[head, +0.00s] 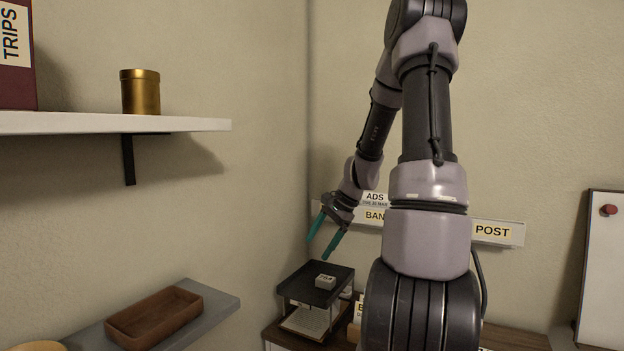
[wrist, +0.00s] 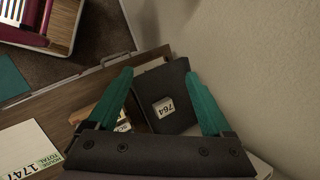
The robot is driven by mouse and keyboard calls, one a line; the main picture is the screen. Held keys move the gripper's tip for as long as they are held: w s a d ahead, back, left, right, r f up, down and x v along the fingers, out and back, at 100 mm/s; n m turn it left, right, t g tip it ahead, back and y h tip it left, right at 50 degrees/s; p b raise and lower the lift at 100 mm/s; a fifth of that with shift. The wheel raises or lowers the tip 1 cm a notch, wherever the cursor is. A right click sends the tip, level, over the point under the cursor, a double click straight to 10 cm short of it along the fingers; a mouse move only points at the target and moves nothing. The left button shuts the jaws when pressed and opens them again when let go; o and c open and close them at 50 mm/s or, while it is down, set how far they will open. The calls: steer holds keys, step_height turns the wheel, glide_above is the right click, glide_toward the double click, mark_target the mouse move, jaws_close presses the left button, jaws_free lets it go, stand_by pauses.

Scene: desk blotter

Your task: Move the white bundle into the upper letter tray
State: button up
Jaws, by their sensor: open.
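The white bundle (head: 325,281) is a small block with a dark printed label. It lies on the black upper letter tray (head: 299,287), near the middle of its surface. In the wrist view the bundle (wrist: 164,107), marked 764, rests on the dark tray (wrist: 172,82) between the lines of my fingers. My gripper (head: 318,249) has two teal fingers, spread apart and empty, above the tray and apart from the bundle. The wrist view also shows my gripper (wrist: 159,72) open. Below the upper tray, a lower level holds pale papers (head: 305,322).
A label rail (head: 497,233) runs along the wall behind the trays. A grey shelf (head: 222,303) with a brown wooden tray (head: 155,317) is at left. A white shelf (head: 80,124) carries a gold tin (head: 140,92). A white board (head: 605,270) stands at right.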

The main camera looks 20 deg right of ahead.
steer(key=s+a+r+n+t+h, duration=0.1)
steer(key=s+a+r+n, duration=0.4)
steer(key=s+r, duration=0.5)
steer(key=s+a+r+n+t+h, duration=0.1)
steer(key=s+a+r+n, duration=0.4)
steer(key=s+r, duration=0.5)
steer(key=shift+a+r+n+t+h, duration=0.3)
steer(key=shift+a+r+t, duration=0.4)
steer(key=shift+r+t, duration=0.2)
steer(key=shift+c, duration=0.2)
